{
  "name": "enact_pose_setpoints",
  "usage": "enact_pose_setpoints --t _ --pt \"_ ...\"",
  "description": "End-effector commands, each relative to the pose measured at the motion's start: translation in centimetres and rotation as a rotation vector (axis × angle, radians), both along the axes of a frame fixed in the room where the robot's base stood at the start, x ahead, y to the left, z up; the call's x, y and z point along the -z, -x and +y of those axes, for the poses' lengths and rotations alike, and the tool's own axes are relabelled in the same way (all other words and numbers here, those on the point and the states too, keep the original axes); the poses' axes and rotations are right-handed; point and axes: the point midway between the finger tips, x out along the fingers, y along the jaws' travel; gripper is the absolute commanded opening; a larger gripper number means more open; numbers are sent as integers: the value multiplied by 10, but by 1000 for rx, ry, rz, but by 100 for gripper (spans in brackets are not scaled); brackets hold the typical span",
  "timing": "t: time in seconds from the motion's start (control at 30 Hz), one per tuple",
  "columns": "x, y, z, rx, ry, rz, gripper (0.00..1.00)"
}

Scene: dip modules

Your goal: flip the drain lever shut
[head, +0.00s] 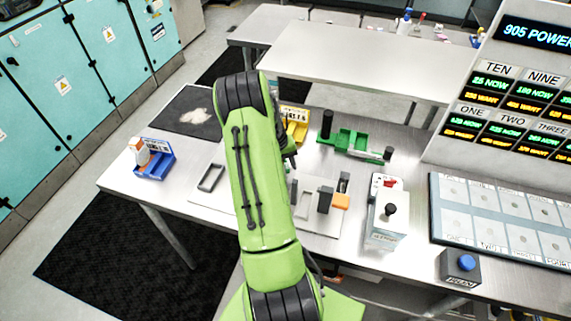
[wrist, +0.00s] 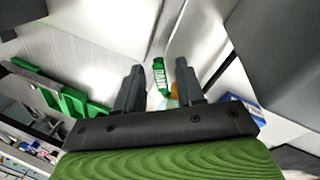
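My gripper (wrist: 158,66) shows in the wrist view with its two dark fingers apart and nothing held between them. Beyond the gap stands a small green piece with white lettering (wrist: 159,75), too small to read, with an orange bit (wrist: 174,95) beside it. In the head view my green arm reaches over the steel bench and hides my gripper. A grey plate (head: 318,222) on the bench carries dark upright parts and an orange block (head: 341,202). I cannot tell for sure which part is the drain lever; some of the plate is behind my arm.
A green fixture (head: 350,140) with dark knobs and a yellow bin (head: 295,128) stand behind the plate. A white box with a black knob (head: 388,225) stands at its right. A blue bin (head: 158,165) is at the left.

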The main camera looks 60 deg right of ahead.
Motion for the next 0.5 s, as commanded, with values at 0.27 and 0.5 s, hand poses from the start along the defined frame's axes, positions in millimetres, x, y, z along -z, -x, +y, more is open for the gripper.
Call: enact_pose_setpoints --t 0.27,0.5 --pt "0 0 0 0 0 0 6" --pt "0 -1 0 13 1 -1 0"
